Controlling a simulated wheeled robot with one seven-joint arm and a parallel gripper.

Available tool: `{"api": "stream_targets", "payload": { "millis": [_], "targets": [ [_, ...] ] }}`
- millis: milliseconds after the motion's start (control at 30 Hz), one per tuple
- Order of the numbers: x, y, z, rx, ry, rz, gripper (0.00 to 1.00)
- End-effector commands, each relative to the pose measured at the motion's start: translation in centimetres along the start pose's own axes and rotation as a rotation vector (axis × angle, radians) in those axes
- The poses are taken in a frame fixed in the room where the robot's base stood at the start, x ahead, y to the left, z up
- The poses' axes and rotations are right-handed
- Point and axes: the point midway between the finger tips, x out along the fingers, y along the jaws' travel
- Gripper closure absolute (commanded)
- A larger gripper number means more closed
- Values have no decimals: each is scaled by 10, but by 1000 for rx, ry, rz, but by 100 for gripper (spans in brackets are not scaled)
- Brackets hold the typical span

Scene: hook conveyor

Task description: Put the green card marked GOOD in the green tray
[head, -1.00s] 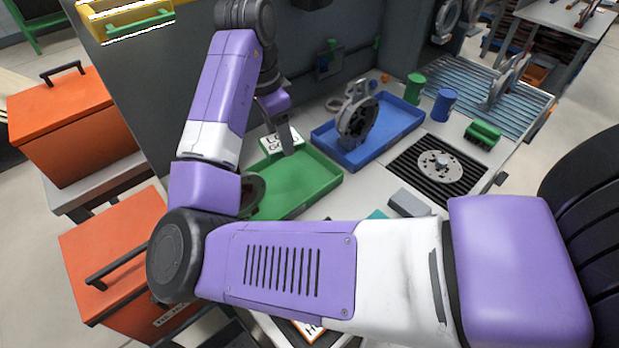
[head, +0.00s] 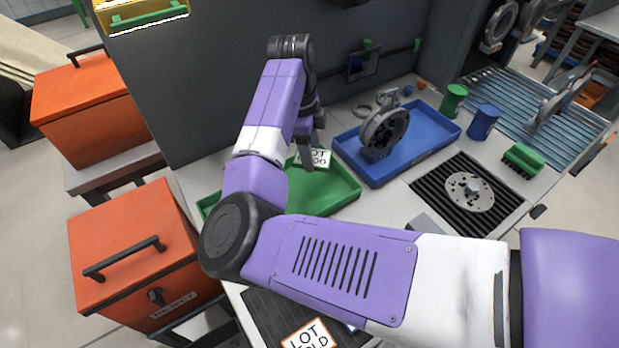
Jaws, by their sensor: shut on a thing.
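The green-edged card (head: 319,158), with LOT and part of a second word showing, is at my gripper (head: 306,155). My gripper is shut on it, with one finger crossing the card's left side. The card appears over the far edge of the green tray (head: 325,194); I cannot tell whether it touches the tray. My arm hides the left and near parts of the tray.
A blue tray (head: 430,150) with a grey flanged part (head: 383,130) stands right of the green tray. An orange-edged card (head: 308,338) lies on a dark mat in front. Orange bins (head: 130,250) stand left. A dark panel (head: 220,90) rises behind.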

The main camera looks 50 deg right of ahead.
Motion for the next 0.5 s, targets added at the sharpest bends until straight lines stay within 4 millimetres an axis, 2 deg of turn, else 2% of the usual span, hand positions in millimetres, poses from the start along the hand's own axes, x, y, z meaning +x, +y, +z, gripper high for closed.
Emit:
{"api": "stream_targets", "payload": {
  "millis": [100, 200, 500],
  "targets": [
    [28, 0, 4, -2, 2, 2, 80],
    [45, 1, 6, -1, 1, 2, 80],
    [73, 0, 10, 0, 1, 2, 80]
  ]
}}
